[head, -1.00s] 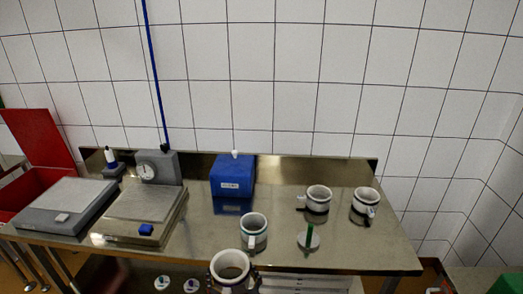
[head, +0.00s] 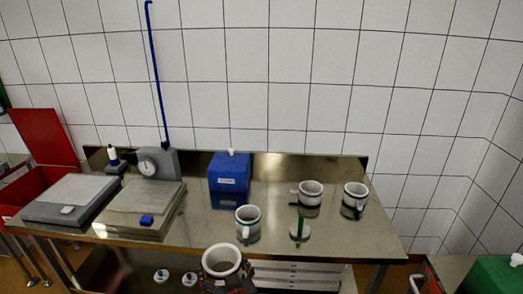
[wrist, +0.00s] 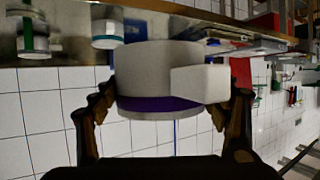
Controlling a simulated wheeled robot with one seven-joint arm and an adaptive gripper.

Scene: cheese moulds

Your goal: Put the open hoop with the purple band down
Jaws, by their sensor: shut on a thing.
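The open hoop with the purple band (wrist: 158,103) is a white ring with a block on its side. My gripper (wrist: 160,110) is shut around it, one finger on each side, in the wrist view, which is upside down. In the head view the held hoop (head: 222,258) is at the bottom, in front of the table's front edge, its open top facing up. My gripper (head: 228,284) shows just below it, partly cut off. The steel table (head: 330,240) lies beyond it.
A hoop with a teal band (head: 248,224) stands near the front edge. Two more hoops, one (head: 309,198) and another (head: 354,198), stand at the right. A green-handled disc (head: 300,230) lies between. Bare steel lies at the front right.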

